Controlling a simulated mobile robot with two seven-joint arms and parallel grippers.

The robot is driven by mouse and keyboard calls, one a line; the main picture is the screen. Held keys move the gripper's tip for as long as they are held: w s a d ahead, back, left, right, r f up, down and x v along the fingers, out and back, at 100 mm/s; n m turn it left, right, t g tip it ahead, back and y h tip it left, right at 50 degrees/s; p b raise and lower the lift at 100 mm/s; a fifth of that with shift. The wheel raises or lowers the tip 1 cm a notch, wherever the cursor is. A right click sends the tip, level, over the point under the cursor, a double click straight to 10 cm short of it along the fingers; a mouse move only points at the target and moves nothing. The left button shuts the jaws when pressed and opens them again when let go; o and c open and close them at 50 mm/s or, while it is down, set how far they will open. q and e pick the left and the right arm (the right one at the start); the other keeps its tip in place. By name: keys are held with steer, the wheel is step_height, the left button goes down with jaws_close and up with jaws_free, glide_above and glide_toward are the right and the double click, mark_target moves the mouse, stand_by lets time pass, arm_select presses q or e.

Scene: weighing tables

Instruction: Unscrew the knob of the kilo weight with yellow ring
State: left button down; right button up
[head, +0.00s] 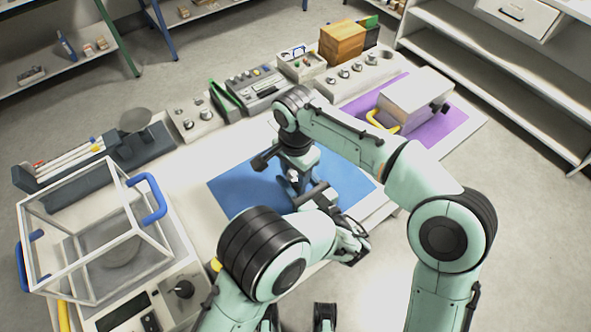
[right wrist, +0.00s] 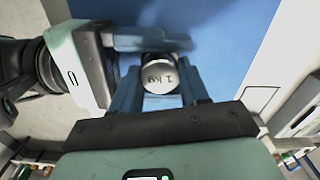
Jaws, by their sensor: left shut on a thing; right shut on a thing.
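The kilo weight (right wrist: 160,77) shows in the right wrist view as a round silver top marked "1 kg", above the blue mat. Its yellow ring is hidden, and I cannot separate knob from body. My right gripper (right wrist: 161,88) has a finger on each side of this top and is shut on it. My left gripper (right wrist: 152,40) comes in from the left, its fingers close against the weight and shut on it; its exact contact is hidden. In the head view both grippers meet over the blue mat (head: 232,190), where my arms mostly cover the weight.
A glass-walled balance (head: 105,225) with blue handles stands at the left. A purple mat (head: 443,128) with a grey-topped box (head: 415,92) lies at the right. Instruments (head: 258,88) and a wooden box (head: 342,42) line the back. The blue mat's left part is clear.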

steer(key=shift+n, duration=0.5)
steer(key=o, duration=1.2)
steer(key=shift+c, duration=0.2)
steer(key=shift+r, duration=2.3)
steer(key=shift+c, duration=0.5)
step_height(320, 180, up, 3)
steer(key=m, duration=0.3)
steer(key=shift+f, duration=3.85)
